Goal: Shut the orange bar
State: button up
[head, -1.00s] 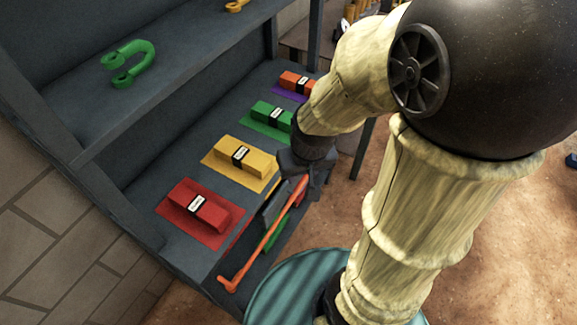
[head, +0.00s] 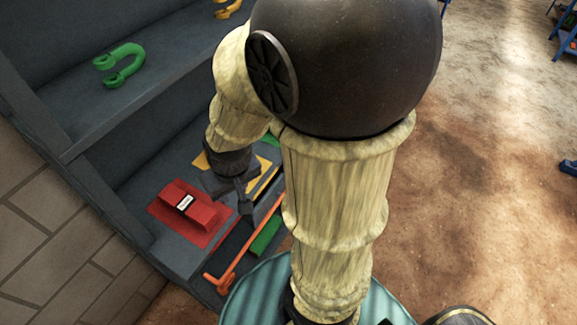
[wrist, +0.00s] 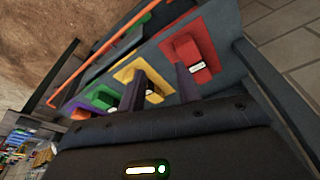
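The orange bar (head: 255,232) runs slantwise along the front of the lower shelf in the head view, with a bent end at its lower left. My arm hides its upper right end. In the wrist view the orange bar (wrist: 97,62) crosses the upper left. My gripper (head: 246,205) is above the shelf, left of the bar and beside the red block. In the wrist view the two dark fingers of my gripper (wrist: 160,78) stand apart with nothing held between them. They point toward the yellow and red blocks, away from the bar.
A red block (head: 200,212) lies on a red mat. The wrist view also shows yellow (wrist: 151,89) and green (wrist: 104,98) blocks. A green shackle (head: 122,62) lies on the upper shelf (head: 60,115). Open dirt floor lies to the right.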

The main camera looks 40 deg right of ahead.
dwell(0.3)
jog(key=w+d+f+m+y+b, duration=0.1)
jog(key=d+f+m+y+b, duration=0.3)
jog(key=d+f+b, duration=0.45)
jog(key=w+d+f+m+y+b, duration=0.1)
jog(key=d+f+m+y+b, duration=0.35)
jog(key=f+b, duration=0.7)
jog(key=s+d+f+m+t+b, duration=0.1)
jog(key=d+f+t+b, duration=0.1)
jog(key=d, duration=0.6)
jog(key=s+d+f+m+t+h+b, duration=0.1)
jog(key=d+f+m+t+b, duration=0.1)
jog(key=d+t, duration=0.5)
jog(key=s+d+f+m+t+h+b, duration=0.1)
jog(key=d+f+t+b, duration=0.3)
jog(key=d, duration=0.4)
jog(key=shift+s+d+m+t+b, duration=0.35)
jog(key=shift+m+t+b, duration=0.2)
jog(key=shift+b, duration=0.1)
jog(key=shift+w+y, duration=0.1)
jog(key=shift+y, duration=0.15)
jog(key=x, duration=0.5)
jog(key=b+x, duration=0.1)
jog(key=x, duration=0.5)
jog(key=b+x, duration=0.1)
jog(key=x, duration=0.5)
jog(key=shift+w+f, duration=0.1)
jog(key=shift+f, duration=0.25)
